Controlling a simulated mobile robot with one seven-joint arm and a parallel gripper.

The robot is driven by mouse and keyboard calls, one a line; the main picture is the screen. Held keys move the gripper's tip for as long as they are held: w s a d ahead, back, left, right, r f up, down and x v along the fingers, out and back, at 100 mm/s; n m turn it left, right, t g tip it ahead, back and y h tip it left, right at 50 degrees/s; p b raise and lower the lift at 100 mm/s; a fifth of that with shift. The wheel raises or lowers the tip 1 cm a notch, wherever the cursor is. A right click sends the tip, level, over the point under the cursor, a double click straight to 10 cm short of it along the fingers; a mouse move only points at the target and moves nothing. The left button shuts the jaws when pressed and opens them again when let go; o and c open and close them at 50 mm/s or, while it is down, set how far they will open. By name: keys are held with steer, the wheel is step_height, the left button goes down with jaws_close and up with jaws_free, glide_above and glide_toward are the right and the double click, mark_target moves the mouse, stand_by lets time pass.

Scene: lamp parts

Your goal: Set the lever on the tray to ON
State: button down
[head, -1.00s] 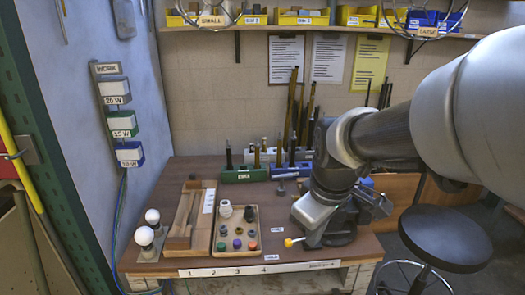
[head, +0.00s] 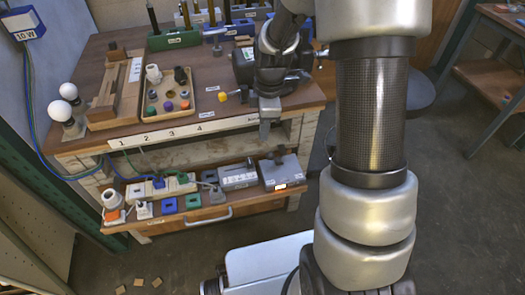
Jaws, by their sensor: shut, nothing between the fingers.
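A pull-out wooden tray (head: 250,207) with a metal handle juts from under the workbench. My gripper (head: 266,128) points down at the bench's front edge, above and behind the grey box in the picture. It is shut and empty, apart from the lever.
A lighter grey box (head: 238,177), a power strip (head: 161,187), and blue and green blocks share the pull-out tray. On the bench are a tray of knobs (head: 183,112), two bulbs and a yellow knob (head: 223,97).

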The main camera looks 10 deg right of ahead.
mark_target(274, 159)
steer(key=f+b, duration=0.1)
steer(key=f, duration=0.2)
steer(key=f+b, duration=0.1)
steer(key=f, duration=0.2)
steer(key=f+b, duration=0.1)
steer(key=f, duration=0.3)
steer(key=shift+w+a, duration=0.25)
steer(key=shift+d+r, duration=0.1)
steer(key=shift+d+r+y, duration=0.15)
steer(key=shift+y, duration=0.15)
